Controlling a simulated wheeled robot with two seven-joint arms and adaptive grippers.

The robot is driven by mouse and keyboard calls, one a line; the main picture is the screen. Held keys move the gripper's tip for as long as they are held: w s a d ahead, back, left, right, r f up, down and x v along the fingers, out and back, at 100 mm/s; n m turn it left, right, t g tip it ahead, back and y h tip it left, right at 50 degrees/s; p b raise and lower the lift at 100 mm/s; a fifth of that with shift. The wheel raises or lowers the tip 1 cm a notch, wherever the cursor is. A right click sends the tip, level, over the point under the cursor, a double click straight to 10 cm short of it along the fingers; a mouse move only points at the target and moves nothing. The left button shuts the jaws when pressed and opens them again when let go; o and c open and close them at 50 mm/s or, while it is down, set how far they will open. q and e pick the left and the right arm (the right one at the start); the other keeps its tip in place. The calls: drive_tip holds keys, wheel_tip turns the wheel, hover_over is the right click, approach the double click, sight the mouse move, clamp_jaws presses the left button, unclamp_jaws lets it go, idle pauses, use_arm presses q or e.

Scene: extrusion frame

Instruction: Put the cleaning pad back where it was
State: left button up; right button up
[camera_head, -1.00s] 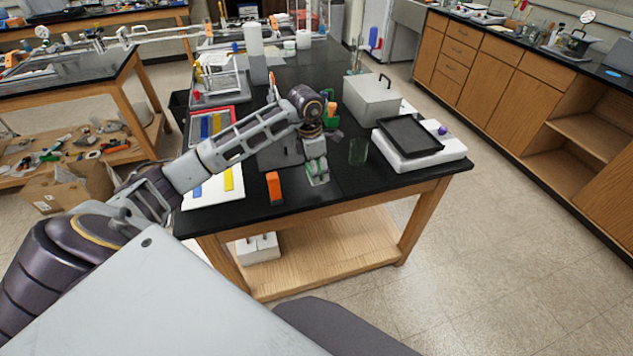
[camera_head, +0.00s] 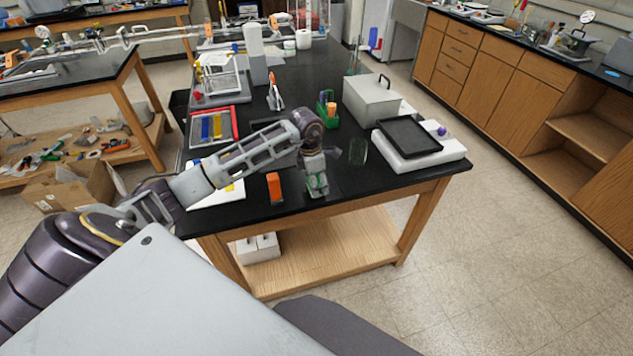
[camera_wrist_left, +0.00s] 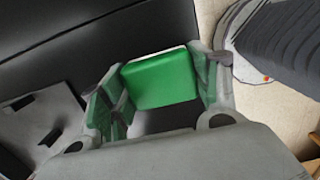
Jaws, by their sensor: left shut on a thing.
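The cleaning pad (camera_wrist_left: 160,78) is a green block with a thin pale edge, seen in the left wrist view between the two fingers. My left gripper (camera_wrist_left: 158,95) is shut on it, and the fingers also have green inner faces. In the head view my left gripper (camera_head: 317,187) points down close to the near edge of the black tabletop (camera_head: 350,186). The pad is small there and hard to tell from the green fingers, and I cannot tell whether it touches the top. My right gripper is not in view.
An orange block (camera_head: 274,187) stands just left of the gripper. A clear glass beaker (camera_head: 358,151) and a black tray (camera_head: 409,137) on a white base are to the right. A green holder (camera_head: 326,107) and a grey lidded box (camera_head: 371,100) stand behind.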

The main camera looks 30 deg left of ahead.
use_arm(q)
drive_tip(key=shift+f, duration=0.2)
drive_tip(key=shift+f, duration=0.15)
drive_tip(key=o, duration=1)
drive_tip(key=shift+c, duration=0.2)
drive_tip(key=shift+r, duration=0.2)
wheel_tip(320, 180, up, 12)
drive_tip(key=s+b, duration=0.1)
drive_tip(key=b, duration=0.1)
drive_tip(key=shift+a, duration=0.45)
drive_tip(key=shift+s+f, duration=0.1)
